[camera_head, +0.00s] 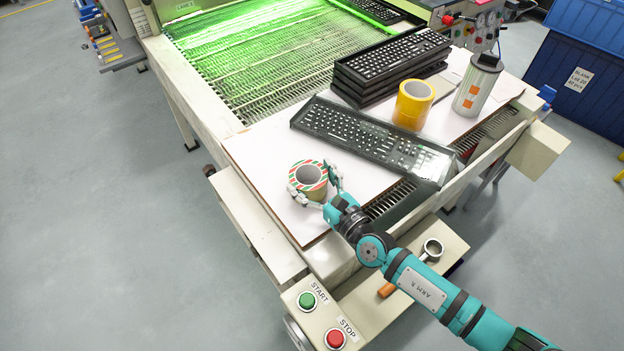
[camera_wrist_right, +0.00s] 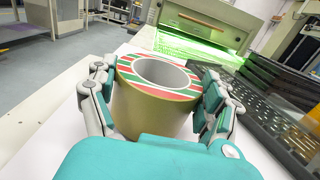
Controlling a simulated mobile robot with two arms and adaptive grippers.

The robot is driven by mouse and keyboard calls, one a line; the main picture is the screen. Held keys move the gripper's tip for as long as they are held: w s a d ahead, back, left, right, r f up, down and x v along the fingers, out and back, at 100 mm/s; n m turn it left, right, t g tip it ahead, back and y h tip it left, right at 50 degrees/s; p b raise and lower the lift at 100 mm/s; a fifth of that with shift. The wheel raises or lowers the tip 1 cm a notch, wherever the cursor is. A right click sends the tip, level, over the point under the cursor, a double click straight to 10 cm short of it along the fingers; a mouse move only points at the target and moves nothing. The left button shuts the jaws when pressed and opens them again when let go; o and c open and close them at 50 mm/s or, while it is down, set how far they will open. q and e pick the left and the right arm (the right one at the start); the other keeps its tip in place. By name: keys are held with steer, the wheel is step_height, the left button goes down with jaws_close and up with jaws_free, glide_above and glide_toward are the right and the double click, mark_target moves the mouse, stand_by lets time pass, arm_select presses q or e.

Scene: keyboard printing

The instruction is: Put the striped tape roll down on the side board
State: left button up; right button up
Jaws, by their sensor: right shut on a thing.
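The striped tape roll (camera_head: 308,175), with a red, green and white top face and a tan side, is upright at the near left corner of the white work surface. My right gripper (camera_head: 314,187) is shut on it, fingers on opposite sides; the roll also shows between the fingers in the right wrist view (camera_wrist_right: 158,98). I cannot tell whether its base touches the surface. A cream ledge (camera_head: 250,222) runs along the left side of the machine and looks bare; I cannot tell if it is the side board. My left gripper is out of view.
A black keyboard (camera_head: 375,140) lies right of the roll. Behind it are stacked keyboards (camera_head: 392,62), a yellow tape roll (camera_head: 412,104) and a metal can (camera_head: 476,84). A front shelf (camera_head: 445,243) holds a mug (camera_head: 431,250). START and STOP buttons (camera_head: 307,300) are at the near corner.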

steer(key=shift+f, duration=0.15)
steer(key=o, duration=1.1)
steer(key=b+v, duration=0.2)
steer(key=v, duration=0.9)
steer(key=shift+s+d, duration=0.3)
steer(key=shift+s, duration=0.1)
